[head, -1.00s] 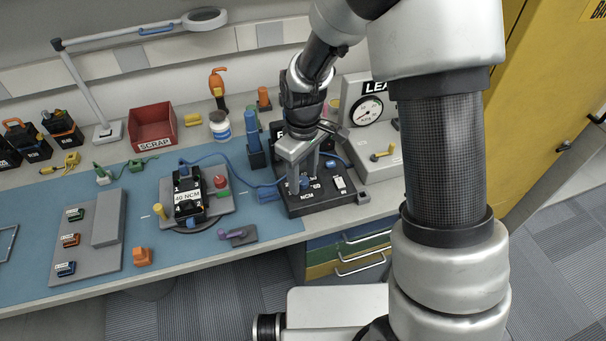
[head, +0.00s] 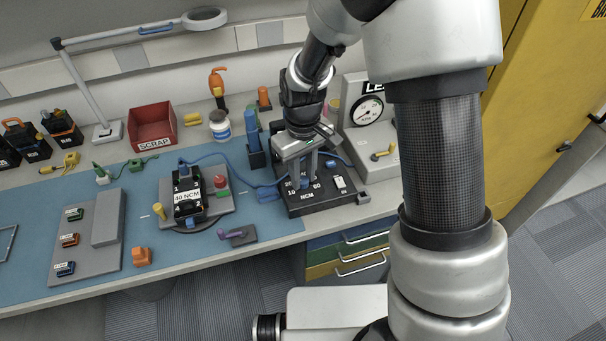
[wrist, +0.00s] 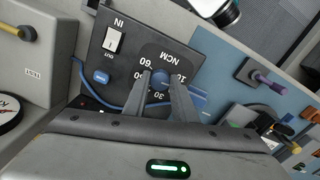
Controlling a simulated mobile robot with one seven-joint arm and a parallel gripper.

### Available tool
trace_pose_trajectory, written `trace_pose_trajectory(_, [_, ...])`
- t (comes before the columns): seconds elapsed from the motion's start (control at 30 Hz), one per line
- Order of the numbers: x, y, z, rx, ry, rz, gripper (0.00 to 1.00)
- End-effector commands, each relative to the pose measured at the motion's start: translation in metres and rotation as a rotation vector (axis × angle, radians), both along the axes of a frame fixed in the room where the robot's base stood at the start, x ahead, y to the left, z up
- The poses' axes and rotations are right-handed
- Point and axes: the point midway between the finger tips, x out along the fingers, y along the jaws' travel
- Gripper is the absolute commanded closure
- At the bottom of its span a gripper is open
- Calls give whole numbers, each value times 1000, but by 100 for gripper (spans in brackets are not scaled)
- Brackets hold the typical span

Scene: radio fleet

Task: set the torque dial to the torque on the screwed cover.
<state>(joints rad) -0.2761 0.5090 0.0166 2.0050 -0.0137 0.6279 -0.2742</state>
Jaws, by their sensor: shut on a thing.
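The torque dial is a blue knob (wrist: 160,79) on a black box (head: 325,199) marked NCM, with numbers such as 10, 30 and 60 around it. It also shows in the head view (head: 304,183). My gripper (wrist: 159,81) points down at the box, its two fingers shut on the knob from both sides. The knob's pointer direction cannot be read, as the fingers hide part of the scale. The screwed cover (head: 188,197) is a black block labelled 40 NCM, with numbered corners, on a grey round-based fixture to the left.
A blue cable runs from the cover to the dial box. A white switch (wrist: 115,40) marked IN and OUT is on the box. A purple-handled part (head: 237,236) lies left.

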Motion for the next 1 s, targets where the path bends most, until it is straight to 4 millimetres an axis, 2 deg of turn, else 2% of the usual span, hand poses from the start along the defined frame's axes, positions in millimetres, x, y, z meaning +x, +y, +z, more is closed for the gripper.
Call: trace_pose_trajectory(1.0, [0, 1, 2, -1, -1, -964, 98])
